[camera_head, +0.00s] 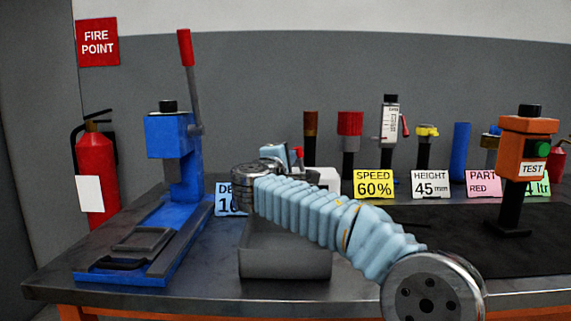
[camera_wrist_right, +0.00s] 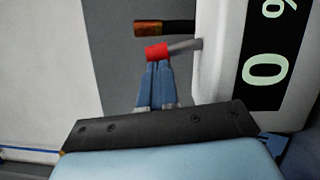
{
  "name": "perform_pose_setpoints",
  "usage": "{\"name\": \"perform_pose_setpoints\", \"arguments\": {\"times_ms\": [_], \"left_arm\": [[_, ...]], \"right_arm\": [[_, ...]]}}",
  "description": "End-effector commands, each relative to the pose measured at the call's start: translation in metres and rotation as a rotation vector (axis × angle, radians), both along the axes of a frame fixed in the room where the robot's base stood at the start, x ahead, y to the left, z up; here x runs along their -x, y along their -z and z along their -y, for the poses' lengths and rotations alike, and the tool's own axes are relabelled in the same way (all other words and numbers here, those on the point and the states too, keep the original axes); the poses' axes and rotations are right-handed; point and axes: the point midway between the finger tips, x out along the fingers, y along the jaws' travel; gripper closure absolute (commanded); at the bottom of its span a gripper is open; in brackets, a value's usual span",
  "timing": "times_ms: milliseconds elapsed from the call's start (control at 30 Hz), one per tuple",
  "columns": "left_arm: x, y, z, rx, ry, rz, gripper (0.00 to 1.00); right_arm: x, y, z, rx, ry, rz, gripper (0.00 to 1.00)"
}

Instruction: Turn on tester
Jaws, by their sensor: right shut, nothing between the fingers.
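An orange box labelled TEST (camera_head: 525,148) with a green button stands on a black post at the right of the bench. A white box (camera_head: 325,181) stands behind my right arm near the middle. In the right wrist view this white box (camera_wrist_right: 213,70) has a dark display reading "0 %" and a grey lever with a red tip (camera_wrist_right: 157,52). The red tip also shows in the head view (camera_head: 298,152). My right gripper (camera_wrist_right: 157,65) is shut and empty, its fingertips right at the red tip; whether they touch is unclear. My left gripper is out of view.
A blue lever press (camera_head: 178,140) stands at the left. A grey bin (camera_head: 285,255) sits below my right forearm. Several posts with knobs and valves, and signs such as SPEED 60% (camera_head: 374,184), line the back. A black mat (camera_head: 440,240) covers the right side.

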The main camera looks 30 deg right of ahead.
Motion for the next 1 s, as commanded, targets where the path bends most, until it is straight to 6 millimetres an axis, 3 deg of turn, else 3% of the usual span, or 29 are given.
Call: {"name": "perform_pose_setpoints", "arguments": {"times_ms": [567, 1000], "left_arm": [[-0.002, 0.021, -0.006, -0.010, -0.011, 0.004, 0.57], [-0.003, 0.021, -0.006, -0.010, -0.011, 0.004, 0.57]], "right_arm": [[0.014, -0.010, 0.023, -0.408, 0.000, 0.251, 1.00], [0.017, -0.012, 0.023, -0.407, -0.001, 0.249, 1.00]]}}
